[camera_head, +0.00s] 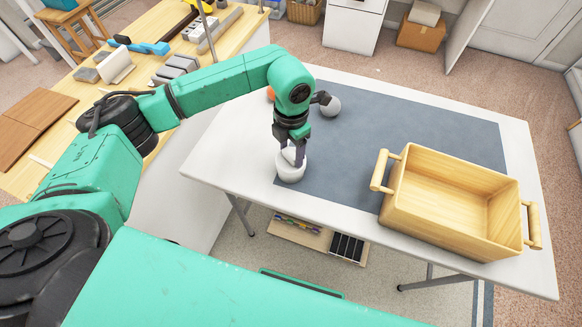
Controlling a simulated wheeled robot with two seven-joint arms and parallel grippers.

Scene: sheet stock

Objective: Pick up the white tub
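The white tub (290,174) stands upright near the left front edge of the white table, at the edge of the grey mat. My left gripper (293,155) points down at it from above, with its fingertips at the tub's rim. The fingers overlap the tub's upper part in this view, so I cannot tell whether they grip its wall or are apart from it. The tub's far side and inside are partly hidden by the fingers. My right gripper is not in view.
A wooden crate (399,214) with two handles stands at the table's right. A grey-white ball (331,106) and a mostly hidden orange object (271,93) lie behind my gripper. The grey mat (400,130) has clear room in its middle. A cluttered workbench (225,62) stands left.

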